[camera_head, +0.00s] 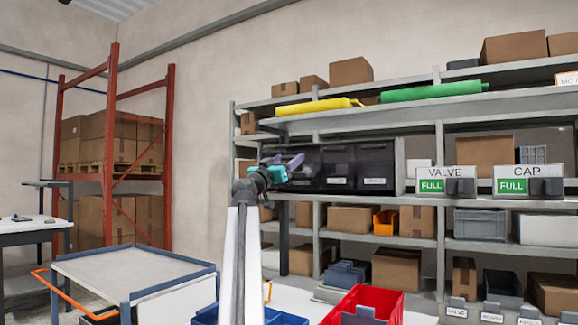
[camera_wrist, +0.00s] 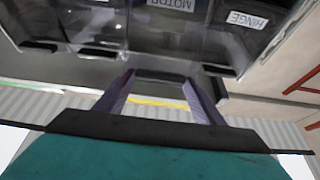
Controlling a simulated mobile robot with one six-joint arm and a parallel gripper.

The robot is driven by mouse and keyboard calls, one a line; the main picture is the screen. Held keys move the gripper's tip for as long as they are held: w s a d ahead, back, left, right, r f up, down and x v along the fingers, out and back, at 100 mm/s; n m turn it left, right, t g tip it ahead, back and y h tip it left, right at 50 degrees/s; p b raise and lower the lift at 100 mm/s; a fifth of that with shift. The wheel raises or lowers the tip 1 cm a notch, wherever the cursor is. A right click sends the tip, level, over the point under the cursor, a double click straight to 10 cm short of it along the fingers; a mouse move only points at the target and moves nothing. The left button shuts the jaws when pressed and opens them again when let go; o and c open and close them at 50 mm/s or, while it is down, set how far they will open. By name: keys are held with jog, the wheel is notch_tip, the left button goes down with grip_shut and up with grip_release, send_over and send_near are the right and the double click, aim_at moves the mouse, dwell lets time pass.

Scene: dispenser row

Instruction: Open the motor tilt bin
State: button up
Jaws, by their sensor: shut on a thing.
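The motor tilt bin is a dark, see-through bin whose MOTOR label (camera_wrist: 172,3) shows upside down at the top of the wrist view. Its front handle (camera_wrist: 160,77) lies between the two purple fingers of my gripper (camera_wrist: 158,86), which is shut on it. In the head view my teal and purple gripper (camera_head: 294,163) reaches the left part of the dark bin row and hides part of the bins there. I cannot tell from these views how far the motor bin is tilted.
The HINGE bin (camera_wrist: 240,32) is right beside the motor bin in the wrist view. More dark bins (camera_head: 375,162) stand on the shelf to the right. VALVE (camera_head: 446,180) and CAP (camera_head: 528,180) dispensers stand farther right. A grey-topped cart (camera_head: 130,268) is at the lower left.

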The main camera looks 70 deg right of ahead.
notch_tip(320, 180, down, 6)
jog(key=a+b, duration=0.2)
jog(key=b, duration=0.5)
jog(key=shift+w+a, duration=0.15)
jog(key=shift+a, duration=0.25)
jog(key=shift+f, duration=0.1)
jog(key=o, duration=1.3)
jog(key=shift+d, duration=0.1)
jog(key=shift+o, duration=1.1)
jog(key=shift+d+f, duration=0.15)
jog(key=shift+d, duration=0.05)
jog(key=shift+a+r, duration=0.2)
jog(key=shift+r, duration=0.05)
